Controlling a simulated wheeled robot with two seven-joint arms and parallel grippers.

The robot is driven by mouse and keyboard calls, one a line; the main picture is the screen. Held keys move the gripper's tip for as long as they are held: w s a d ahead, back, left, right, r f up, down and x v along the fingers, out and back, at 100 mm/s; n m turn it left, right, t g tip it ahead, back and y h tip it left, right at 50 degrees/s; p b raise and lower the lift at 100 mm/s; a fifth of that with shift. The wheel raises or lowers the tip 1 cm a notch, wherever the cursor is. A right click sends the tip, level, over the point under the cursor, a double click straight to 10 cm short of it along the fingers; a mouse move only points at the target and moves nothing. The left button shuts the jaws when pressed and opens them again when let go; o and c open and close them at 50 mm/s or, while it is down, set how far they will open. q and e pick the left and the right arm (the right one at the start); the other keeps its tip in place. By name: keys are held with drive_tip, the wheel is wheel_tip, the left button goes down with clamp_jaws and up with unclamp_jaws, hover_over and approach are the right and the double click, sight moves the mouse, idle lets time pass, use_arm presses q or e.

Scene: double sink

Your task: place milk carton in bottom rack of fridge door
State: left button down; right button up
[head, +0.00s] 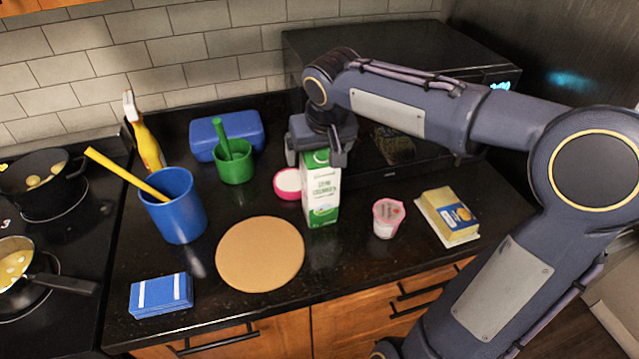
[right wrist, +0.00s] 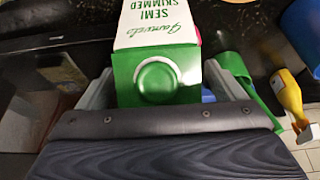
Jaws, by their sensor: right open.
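The green and white milk carton (head: 321,192) stands upright on the black counter, between the round wooden board and the pink yogurt cup. My right gripper (head: 324,158) is above it, with its fingers down around the carton's top. In the right wrist view the carton (right wrist: 158,70) is between the two open fingers (right wrist: 165,90), its green cap facing the camera. The jaws are open, so the carton is not gripped. My left gripper is not in view. The fridge and its door rack cannot be made out.
A wooden board (head: 260,254), yogurt cup (head: 388,218), butter pack (head: 450,216) and pink-rimmed bowl (head: 288,183) surround the carton. A blue cup (head: 176,207), green cup (head: 234,166) and blue sponge pack (head: 161,294) are further left. A black microwave (head: 400,65) stands behind my right arm.

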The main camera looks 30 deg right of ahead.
clamp_jaws()
drive_tip(key=shift+w+r, duration=0.1)
drive_tip(key=shift+r, duration=0.05)
idle(0.4)
